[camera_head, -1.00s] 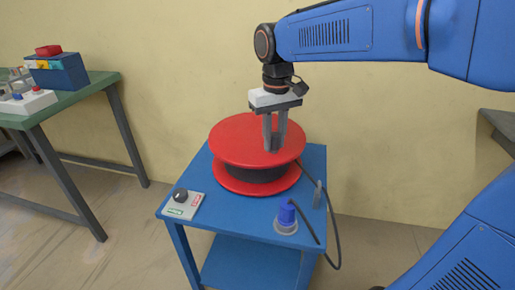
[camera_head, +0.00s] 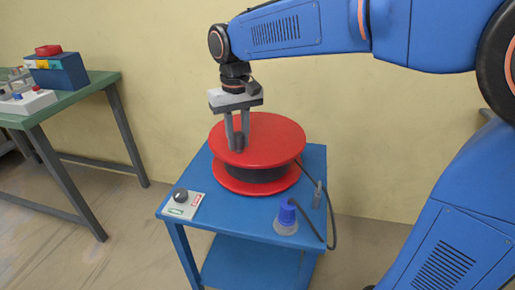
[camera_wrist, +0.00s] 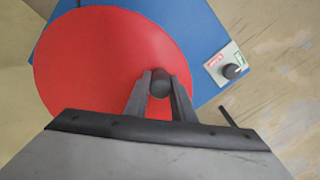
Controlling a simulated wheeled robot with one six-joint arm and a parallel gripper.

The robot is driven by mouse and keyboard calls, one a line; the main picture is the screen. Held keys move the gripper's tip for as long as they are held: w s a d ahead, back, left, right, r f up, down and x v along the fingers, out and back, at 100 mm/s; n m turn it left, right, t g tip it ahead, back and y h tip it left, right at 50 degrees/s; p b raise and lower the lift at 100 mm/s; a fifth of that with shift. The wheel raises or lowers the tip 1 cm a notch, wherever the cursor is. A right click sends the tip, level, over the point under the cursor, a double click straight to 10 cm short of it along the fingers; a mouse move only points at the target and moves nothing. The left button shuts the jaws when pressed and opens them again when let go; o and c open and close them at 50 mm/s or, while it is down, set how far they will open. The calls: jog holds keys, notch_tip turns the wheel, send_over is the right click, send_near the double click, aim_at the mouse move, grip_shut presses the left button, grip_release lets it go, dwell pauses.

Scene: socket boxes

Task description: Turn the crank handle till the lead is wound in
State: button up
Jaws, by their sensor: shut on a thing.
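A red reel (camera_head: 272,138) with a dark lead wound around its core (camera_head: 256,175) lies flat on a small blue table (camera_head: 320,165). My gripper (camera_head: 238,148) is shut on the dark crank handle (camera_wrist: 161,82), which stands up near the rim of the reel's top disc. In the head view the handle is at the left front of the disc, mostly hidden between the fingers. The free part of the black lead (camera_head: 334,225) runs from the reel over the table's right side, and a grey end piece (camera_head: 317,194) shows there.
A control box with a black knob (camera_head: 180,195) and green and red labels sits at the table's left front corner. A blue plug-like piece (camera_head: 286,215) stands at the front right. A green bench (camera_head: 95,85) stands to the left.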

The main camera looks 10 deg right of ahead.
jog(key=shift+w+a, duration=0.25)
jog(key=shift+a, duration=0.3)
jog(key=shift+w+a, duration=0.25)
jog(key=shift+w, duration=0.2)
jog(key=w, duration=0.1)
jog(key=w+a, duration=0.1)
jog(key=w, duration=0.1)
jog(key=w+a, duration=0.1)
jog(key=w, duration=0.1)
jog(key=shift+w+a, duration=0.2)
jog(key=shift+a, duration=0.05)
jog(key=shift+w+d, duration=0.3)
jog(key=shift+w, duration=0.85)
jog(key=shift+w+d, duration=0.25)
jog(key=shift+w, duration=0.95)
jog(key=shift+w+d, duration=0.3)
jog(key=shift+w, duration=0.85)
jog(key=shift+w+d, duration=0.7)
jog(key=shift+d, duration=0.25)
jog(key=shift+w+d, duration=0.7)
jog(key=shift+d, duration=0.2)
jog(key=shift+w+d, duration=0.7)
jog(key=shift+d, duration=3.8)
jog(key=o, duration=2.2)
